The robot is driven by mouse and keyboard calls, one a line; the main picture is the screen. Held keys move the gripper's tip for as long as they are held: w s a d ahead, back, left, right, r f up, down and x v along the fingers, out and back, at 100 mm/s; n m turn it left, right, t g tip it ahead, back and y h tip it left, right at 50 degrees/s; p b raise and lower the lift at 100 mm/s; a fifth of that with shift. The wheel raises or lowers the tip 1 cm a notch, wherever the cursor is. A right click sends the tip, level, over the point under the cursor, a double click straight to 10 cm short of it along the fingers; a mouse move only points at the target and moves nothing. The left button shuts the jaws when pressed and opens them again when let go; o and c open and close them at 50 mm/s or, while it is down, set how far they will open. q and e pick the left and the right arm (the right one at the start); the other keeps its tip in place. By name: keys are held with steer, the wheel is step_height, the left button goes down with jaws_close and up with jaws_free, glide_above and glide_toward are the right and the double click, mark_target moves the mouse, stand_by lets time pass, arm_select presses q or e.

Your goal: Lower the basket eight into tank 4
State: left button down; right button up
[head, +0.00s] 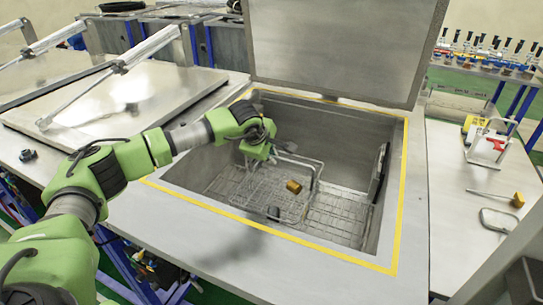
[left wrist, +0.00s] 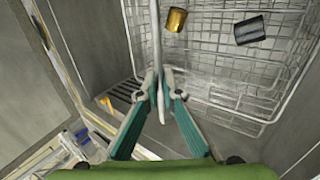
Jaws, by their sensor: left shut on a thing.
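The wire basket (head: 250,190) is inside the open tank (head: 335,125), whose rim has a yellow border. No tank or basket number is readable. My left gripper (head: 272,150) is over the tank and shut on the basket's handle. The left wrist view shows the closed fingers (left wrist: 160,95) around the handle bar, with the basket mesh (left wrist: 215,65) beyond. A brass-coloured piece (head: 293,187) and a dark grey piece (head: 273,212) lie in the basket. I cannot tell whether the basket touches the tank floor. My right gripper is not in view.
The tank's lid (head: 335,45) stands raised at the back. Closed lids (head: 130,95) with pneumatic struts lie to the left. The right bench (head: 470,225) holds a red-handled tool, a small hammer-like item and a metal frame. A rack of colourful fittings stands at the back right.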

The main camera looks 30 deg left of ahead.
arm_select(q)
step_height(320, 180, down, 3)
steer(key=shift+w+r+b, duration=0.15)
steer(key=shift+b, duration=1)
steer(key=shift+f+b, duration=0.5)
steer(key=shift+f, duration=0.1)
steer(key=c, duration=2.2)
jaws_free()
steer(key=shift+r, duration=0.1)
steer(key=shift+o, duration=0.2)
steer(key=s+r+p, duration=0.3)
steer(key=r, duration=0.8)
steer(key=s+r+p, duration=0.4)
steer(key=r, duration=0.6)
steer(key=shift+s+d+r, duration=0.15)
steer(key=shift+d+r, duration=0.1)
steer(key=shift+r, duration=0.1)
